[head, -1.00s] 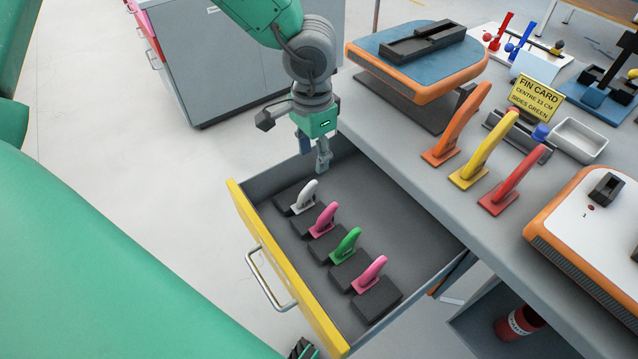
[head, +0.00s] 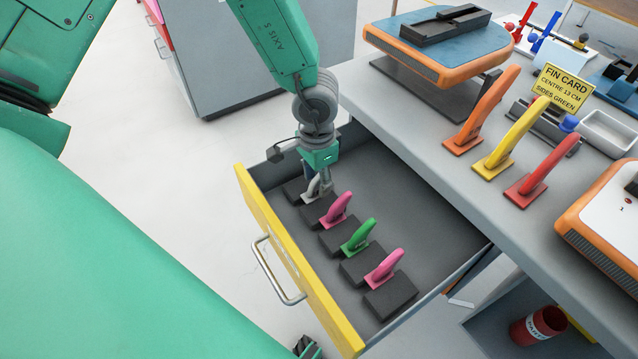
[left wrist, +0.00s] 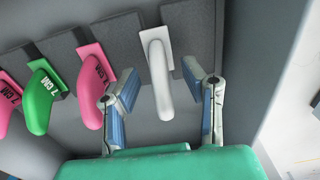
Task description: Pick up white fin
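The white fin (head: 314,187) stands in the far end of the open drawer, held in a dark block, and is partly hidden behind my left gripper (head: 318,187) in the head view. In the left wrist view the white fin (left wrist: 160,80) lies between the two spread fingers of my left gripper (left wrist: 160,95). The fingers are open, with a visible gap on each side of the fin. The pink fin beside it (left wrist: 94,80) is close to one finger. My right gripper (head: 306,348) shows only as a small dark part at the bottom edge.
The drawer (head: 305,275) also holds a pink fin (head: 338,208), a green fin (head: 359,236) and another pink fin (head: 384,267). Its walls are close around my left gripper. Orange, yellow and red larger fins stand on the bench (head: 420,145) to the right.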

